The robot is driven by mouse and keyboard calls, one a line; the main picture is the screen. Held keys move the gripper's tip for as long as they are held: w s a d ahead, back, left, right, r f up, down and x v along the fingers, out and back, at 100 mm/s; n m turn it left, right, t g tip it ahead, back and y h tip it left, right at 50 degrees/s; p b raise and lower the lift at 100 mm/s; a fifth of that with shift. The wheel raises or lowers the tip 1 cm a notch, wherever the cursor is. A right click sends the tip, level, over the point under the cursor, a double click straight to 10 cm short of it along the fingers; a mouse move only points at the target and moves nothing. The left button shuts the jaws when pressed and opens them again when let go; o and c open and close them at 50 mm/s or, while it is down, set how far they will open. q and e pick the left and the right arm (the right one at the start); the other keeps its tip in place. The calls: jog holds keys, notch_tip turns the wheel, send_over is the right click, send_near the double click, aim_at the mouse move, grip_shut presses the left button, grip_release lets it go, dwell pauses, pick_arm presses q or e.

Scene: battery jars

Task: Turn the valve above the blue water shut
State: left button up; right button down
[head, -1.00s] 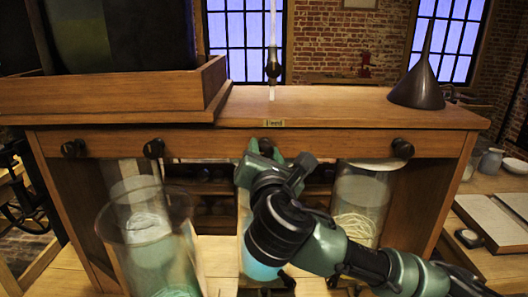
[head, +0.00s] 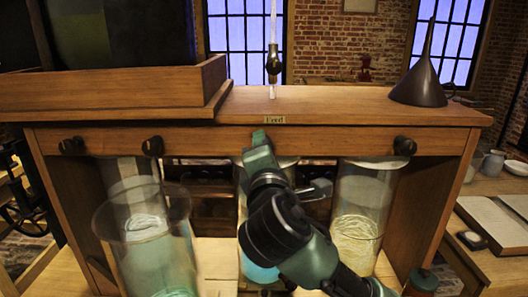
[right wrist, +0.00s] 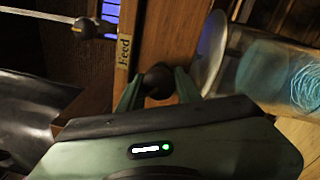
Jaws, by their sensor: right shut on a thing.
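The middle jar with blue water (head: 262,272) stands under the wooden beam, mostly covered by my right arm in the head view. The dark round valve knob (right wrist: 157,78) above it is on the beam front, below the "Feed" label (head: 269,120). My right gripper (head: 261,142) reaches this knob from the front and hides it in the head view. In the right wrist view, the gripper's two fingers (right wrist: 158,88) are on either side of the knob, shut on it. My left gripper is not in view.
Other dark knobs sit on the beam: two at left (head: 72,146) (head: 152,147) and one at right (head: 404,146). A large glass jar (head: 150,245) stands front left, another jar (head: 357,215) at right. A funnel (head: 419,85) stands on top.

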jog(key=m+b, duration=0.1)
jog(key=m, duration=0.4)
jog(key=shift+a+m, duration=0.1)
jog(key=shift+m, duration=0.3)
jog(key=shift+m+h, duration=0.5)
jog(key=shift+m, duration=1.8)
jog(key=c, duration=1)
grip_release()
jog(key=shift+r, duration=0.1)
